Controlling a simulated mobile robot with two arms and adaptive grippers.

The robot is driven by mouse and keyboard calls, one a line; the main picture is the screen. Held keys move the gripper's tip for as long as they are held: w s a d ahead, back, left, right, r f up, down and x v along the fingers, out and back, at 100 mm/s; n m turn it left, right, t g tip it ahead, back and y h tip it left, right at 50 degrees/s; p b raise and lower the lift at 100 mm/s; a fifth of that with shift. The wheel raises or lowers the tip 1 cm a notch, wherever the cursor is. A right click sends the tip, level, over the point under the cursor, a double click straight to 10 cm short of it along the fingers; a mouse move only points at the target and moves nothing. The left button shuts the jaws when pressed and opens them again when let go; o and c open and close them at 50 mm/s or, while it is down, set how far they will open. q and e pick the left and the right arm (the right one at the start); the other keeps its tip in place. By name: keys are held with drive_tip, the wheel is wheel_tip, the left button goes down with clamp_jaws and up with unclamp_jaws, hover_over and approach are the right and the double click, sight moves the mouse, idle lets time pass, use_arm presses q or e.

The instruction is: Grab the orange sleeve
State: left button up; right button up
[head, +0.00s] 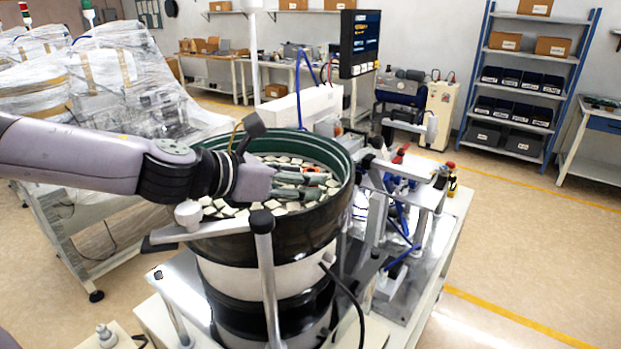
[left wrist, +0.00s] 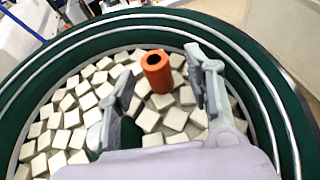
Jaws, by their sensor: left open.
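The orange sleeve (left wrist: 157,74) is a short hollow cylinder among pale square pieces in the bowl. In the left wrist view it shows between the two fingers, nearer the right one, with its open end up and slightly tilted. My left gripper (head: 322,185) is open and reaches into the bowl from the left. Its fingers also show in the left wrist view (left wrist: 160,68), apart and with nothing held. I cannot tell how far the fingertips are above the sleeve. In the head view only a small orange patch shows by the fingers. My right gripper is not in view.
The bowl feeder (head: 343,201) has a green inner wall and a raised rim around the pale pieces (head: 222,207). A metal fixture with blue tubes (head: 405,200) stands close on its right. A white housing (head: 300,108) stands behind the bowl. Open floor lies further right.

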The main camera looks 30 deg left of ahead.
use_arm(q)
drive_tip(key=shift+a+x, duration=0.25)
drive_tip(key=shift+x, duration=0.8)
drive_tip(key=shift+w+d+f, duration=0.25)
drive_tip(key=shift+w, duration=0.3)
drive_tip(key=shift+c, duration=0.2)
drive_tip(key=c, duration=0.9)
drive_tip(key=shift+r, duration=0.1)
wheel_tip(320, 180, up, 14)
wheel_tip(320, 180, up, 6)
drive_tip(key=p, duration=0.4)
hover_over(311, 171)
drive_tip(key=shift+a, duration=0.1)
